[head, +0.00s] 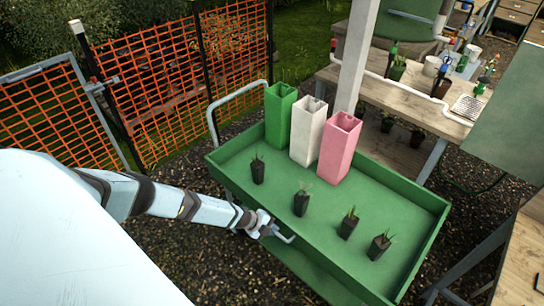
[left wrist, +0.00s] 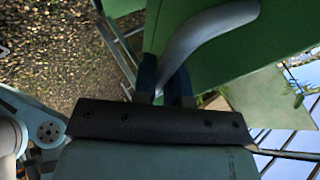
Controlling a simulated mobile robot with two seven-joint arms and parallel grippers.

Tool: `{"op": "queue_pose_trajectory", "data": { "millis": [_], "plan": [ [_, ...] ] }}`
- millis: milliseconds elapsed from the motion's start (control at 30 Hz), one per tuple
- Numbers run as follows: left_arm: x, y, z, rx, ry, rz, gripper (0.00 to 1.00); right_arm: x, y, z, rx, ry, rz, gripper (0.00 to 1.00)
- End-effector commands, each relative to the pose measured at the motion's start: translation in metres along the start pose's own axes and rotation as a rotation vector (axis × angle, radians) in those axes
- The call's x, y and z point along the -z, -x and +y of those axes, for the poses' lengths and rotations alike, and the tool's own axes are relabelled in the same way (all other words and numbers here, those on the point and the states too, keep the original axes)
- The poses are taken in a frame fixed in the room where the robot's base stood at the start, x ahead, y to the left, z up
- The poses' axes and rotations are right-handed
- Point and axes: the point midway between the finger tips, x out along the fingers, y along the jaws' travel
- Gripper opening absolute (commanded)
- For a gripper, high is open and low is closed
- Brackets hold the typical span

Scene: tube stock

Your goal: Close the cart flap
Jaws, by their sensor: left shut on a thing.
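The green cart (head: 425,196) stands in the middle of the head view with a shallow, rimmed top tray. A green panel (head: 302,272) shows below its near edge; I cannot tell surely whether this is the flap or a lower shelf. My left gripper (head: 266,226) is at the cart's near side, shut on a grey bent handle (head: 287,239). In the left wrist view, the gripper's dark fingers (left wrist: 166,88) are around the handle (left wrist: 205,30), which runs close to a green surface (left wrist: 265,50). My right gripper is not in view.
Green (head: 279,115), white (head: 307,130) and pink (head: 338,148) square tubes stand on the tray, with several small potted seedlings nearer me. An orange mesh fence (head: 165,80) is at the left. A wooden bench (head: 440,100) stands behind at the right.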

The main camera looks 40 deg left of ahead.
Motion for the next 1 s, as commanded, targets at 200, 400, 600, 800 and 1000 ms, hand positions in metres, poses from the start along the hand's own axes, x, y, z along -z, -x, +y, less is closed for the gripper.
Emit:
{"op": "queue_pose_trajectory", "data": {
  "millis": [200,400,600,800,1000],
  "plan": [
    [0.0005,0.0008,-0.0088,-0.058,0.025,0.000,0.00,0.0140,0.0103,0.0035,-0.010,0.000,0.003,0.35],
    [0.0004,-0.0013,-0.0085,-0.081,0.036,0.002,0.00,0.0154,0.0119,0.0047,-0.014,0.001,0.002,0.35],
    [0.0004,-0.0021,-0.0083,-0.083,0.038,0.002,0.00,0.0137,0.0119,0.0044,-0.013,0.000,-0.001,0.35],
    [0.0009,-0.0024,-0.0087,-0.082,0.038,0.003,0.00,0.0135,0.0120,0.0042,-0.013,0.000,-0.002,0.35],
    [0.0007,-0.0021,-0.0077,-0.083,0.037,0.003,0.23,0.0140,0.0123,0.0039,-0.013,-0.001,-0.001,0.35]
  ]
}}
